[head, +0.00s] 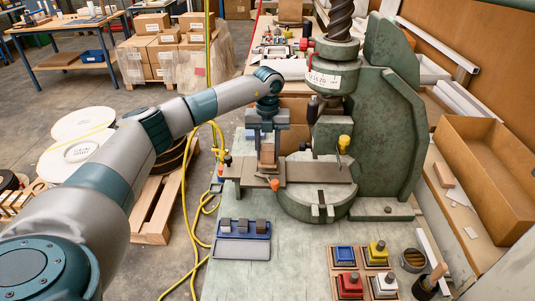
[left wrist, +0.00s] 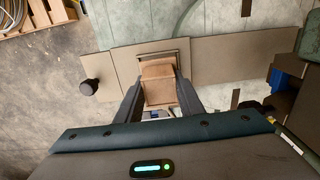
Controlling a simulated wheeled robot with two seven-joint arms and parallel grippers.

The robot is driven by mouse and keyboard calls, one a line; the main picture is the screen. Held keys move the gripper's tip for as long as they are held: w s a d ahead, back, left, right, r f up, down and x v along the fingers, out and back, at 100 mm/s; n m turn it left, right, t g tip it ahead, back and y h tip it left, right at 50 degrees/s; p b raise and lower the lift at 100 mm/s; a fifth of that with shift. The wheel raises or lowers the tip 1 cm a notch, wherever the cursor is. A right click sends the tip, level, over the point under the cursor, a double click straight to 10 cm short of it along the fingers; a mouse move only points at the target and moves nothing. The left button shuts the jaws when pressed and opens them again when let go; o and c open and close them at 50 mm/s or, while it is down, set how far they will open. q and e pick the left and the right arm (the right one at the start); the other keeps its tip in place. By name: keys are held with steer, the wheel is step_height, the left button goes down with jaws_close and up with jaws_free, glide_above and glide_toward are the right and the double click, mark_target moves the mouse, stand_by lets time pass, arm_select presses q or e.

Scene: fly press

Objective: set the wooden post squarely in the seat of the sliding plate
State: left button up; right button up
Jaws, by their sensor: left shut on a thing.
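The wooden post (head: 267,156) is a brown block, upright between the fingers of my left gripper (head: 267,144). The gripper is shut on it and points down from above. The post shows from above in the left wrist view (left wrist: 159,92), with a dark finger on each side. The sliding plate (head: 318,172) is a long grey-brown strip on the press bed; it also shows in the left wrist view (left wrist: 222,60). The post is over the plate's seat, whose raised edge (left wrist: 150,55) shows beyond it. Whether the post's foot touches the seat floor is hidden. My right gripper is not in view.
The green fly press (head: 388,130) with its screw and ram stands just right of the gripper. An orange-topped knob (head: 274,184) is at the plate's front.

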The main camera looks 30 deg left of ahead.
arm_select(q)
steer(key=shift+f, duration=0.9)
steer(key=shift+f, duration=0.15)
steer(key=o, duration=1.1)
